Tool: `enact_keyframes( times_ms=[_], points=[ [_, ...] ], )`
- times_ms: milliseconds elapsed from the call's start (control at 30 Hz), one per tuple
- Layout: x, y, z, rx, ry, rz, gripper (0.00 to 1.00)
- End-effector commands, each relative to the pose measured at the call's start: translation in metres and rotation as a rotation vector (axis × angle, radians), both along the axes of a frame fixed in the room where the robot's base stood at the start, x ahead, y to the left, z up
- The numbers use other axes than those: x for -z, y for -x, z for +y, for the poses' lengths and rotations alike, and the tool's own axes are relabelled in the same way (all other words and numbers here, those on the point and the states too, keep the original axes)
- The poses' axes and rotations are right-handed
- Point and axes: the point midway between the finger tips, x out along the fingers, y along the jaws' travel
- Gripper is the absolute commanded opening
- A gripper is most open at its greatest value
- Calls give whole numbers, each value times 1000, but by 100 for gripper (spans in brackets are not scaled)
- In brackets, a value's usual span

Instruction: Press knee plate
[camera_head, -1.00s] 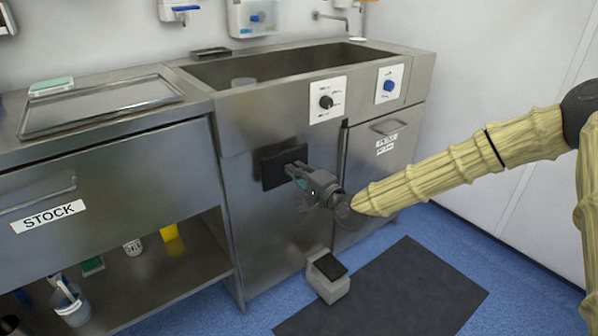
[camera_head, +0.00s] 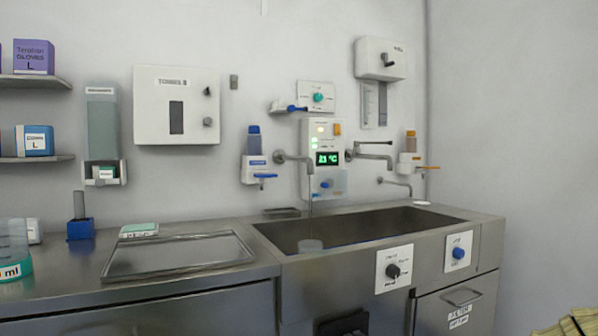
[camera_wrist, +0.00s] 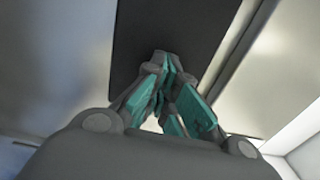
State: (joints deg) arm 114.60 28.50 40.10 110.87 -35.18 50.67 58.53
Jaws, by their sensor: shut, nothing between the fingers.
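The knee plate is a black rectangular panel on the steel sink front. Its upper part shows at the bottom edge of the head view (camera_head: 345,324), and it fills the top middle of the wrist view (camera_wrist: 185,28). My gripper (camera_wrist: 164,66), with teal finger pads, is shut and empty. Its fingertips overlap the lower part of the plate in the wrist view and appear at or very close to its surface; I cannot tell how far it is pressed.
The steel sink (camera_head: 365,226) lies above the plate. A lit panel (camera_head: 328,157) reads a temperature. A thin vertical streak, like water, hangs below the left spout (camera_head: 291,157). Black (camera_head: 392,271) and blue (camera_head: 458,253) knobs sit on the sink front. A metal tray (camera_head: 180,256) lies left.

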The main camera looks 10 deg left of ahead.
Motion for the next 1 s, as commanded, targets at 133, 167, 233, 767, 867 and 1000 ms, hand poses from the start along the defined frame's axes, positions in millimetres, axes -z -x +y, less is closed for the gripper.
enact_keyframes(
  times_ms=[133,167,233,767,867,1000],
  points=[
    [-4,-2,2,-1,-2,-6,0],
    [-4,-2,2,-1,-2,-6,0],
    [-4,-1,1,-1,-2,-6,0],
    [-4,53,-39,-9,-4,-1,0],
    [-4,68,-53,-6,-3,-1,0],
    [-3,85,-65,-7,-3,-1,0]
  ],
)
